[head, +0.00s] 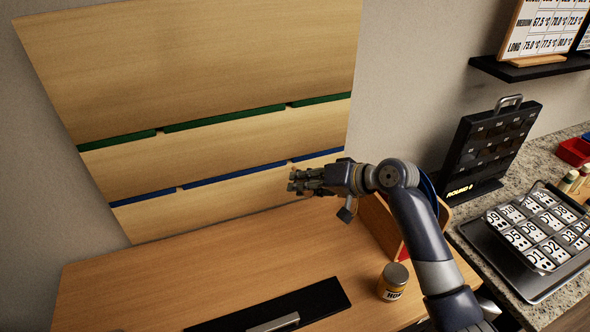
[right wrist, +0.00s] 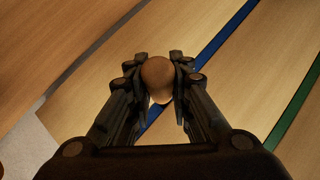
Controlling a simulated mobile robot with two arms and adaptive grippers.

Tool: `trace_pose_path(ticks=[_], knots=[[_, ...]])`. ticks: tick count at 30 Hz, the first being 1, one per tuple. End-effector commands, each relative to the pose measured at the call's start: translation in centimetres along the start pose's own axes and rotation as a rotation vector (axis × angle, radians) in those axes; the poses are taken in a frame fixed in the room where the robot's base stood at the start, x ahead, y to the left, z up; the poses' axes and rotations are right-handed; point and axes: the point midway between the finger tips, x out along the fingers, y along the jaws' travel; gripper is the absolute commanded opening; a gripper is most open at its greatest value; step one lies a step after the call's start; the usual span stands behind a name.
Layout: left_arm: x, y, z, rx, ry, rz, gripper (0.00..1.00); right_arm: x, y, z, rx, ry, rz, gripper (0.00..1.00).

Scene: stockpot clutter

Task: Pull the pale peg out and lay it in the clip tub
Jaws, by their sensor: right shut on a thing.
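My right gripper (head: 301,184) is in front of the wall boards, above the wooden tabletop. In the right wrist view its fingers (right wrist: 158,80) are shut on a round, brown wooden end (right wrist: 157,73), with a small pale edge below it. I take this as the peg, seen nearly end-on; its length is hidden, and I cannot tell whether it touches the boards. I cannot make out the peg in the head view. No tub is marked for clips; a red tub (head: 574,152) stands at the far right on the counter. My left gripper is out of view.
Light wood boards (head: 200,60) with green and blue strips cover the wall. A jar (head: 393,282) and a black panel with a handle (head: 270,308) are on the table. The table's left is clear.

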Motion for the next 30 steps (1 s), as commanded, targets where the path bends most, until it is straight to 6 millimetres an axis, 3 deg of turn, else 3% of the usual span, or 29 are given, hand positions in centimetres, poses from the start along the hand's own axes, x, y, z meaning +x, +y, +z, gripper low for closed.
trace_pose_path(ticks=[16,30], knots=[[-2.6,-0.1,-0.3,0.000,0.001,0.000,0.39,-2.4,-0.1,2.2,0.000,0.001,0.000,0.00],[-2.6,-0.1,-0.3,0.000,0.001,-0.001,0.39,-2.7,0.1,2.7,0.001,0.001,0.001,0.00]])
